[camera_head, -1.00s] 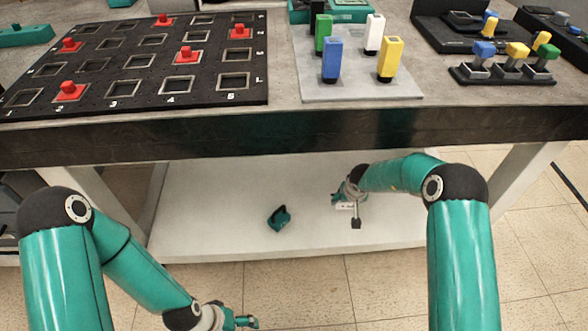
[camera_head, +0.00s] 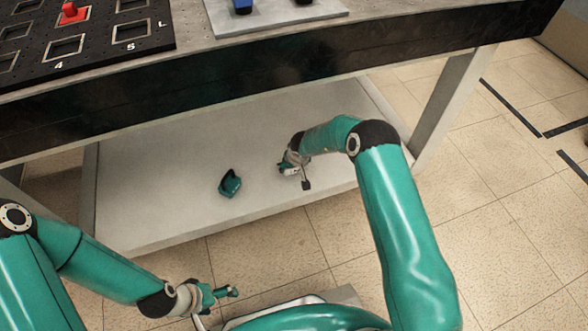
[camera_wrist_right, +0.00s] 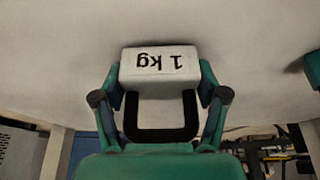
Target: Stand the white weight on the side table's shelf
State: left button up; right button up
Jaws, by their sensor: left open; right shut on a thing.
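The white weight (camera_wrist_right: 160,65) is a block marked "1 kg", upside down in the right wrist view, with a dark handle (camera_wrist_right: 161,134) toward me. My right gripper (camera_wrist_right: 161,76) is shut on it, one finger on each side. In the head view my right gripper (camera_head: 290,166) is over the side table's shelf (camera_head: 150,180), in its right part; the weight is mostly hidden there. I cannot tell whether the weight touches the shelf. My left gripper (camera_head: 227,293) is open and empty, low in front of the shelf.
A teal object (camera_head: 230,184) lies on the shelf left of my right gripper. The tabletop's dark front edge (camera_head: 240,95) runs above the shelf, and a pale leg (camera_head: 452,105) stands at its right. The shelf's left part is clear.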

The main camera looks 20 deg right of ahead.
jog(key=shift+w+f, duration=0.1)
jog(key=shift+f, duration=0.3)
pick_arm(q)
jog(key=shift+f, duration=0.25)
pick_arm(e)
jog(key=o, duration=1.8)
jog(key=shift+f, duration=0.15)
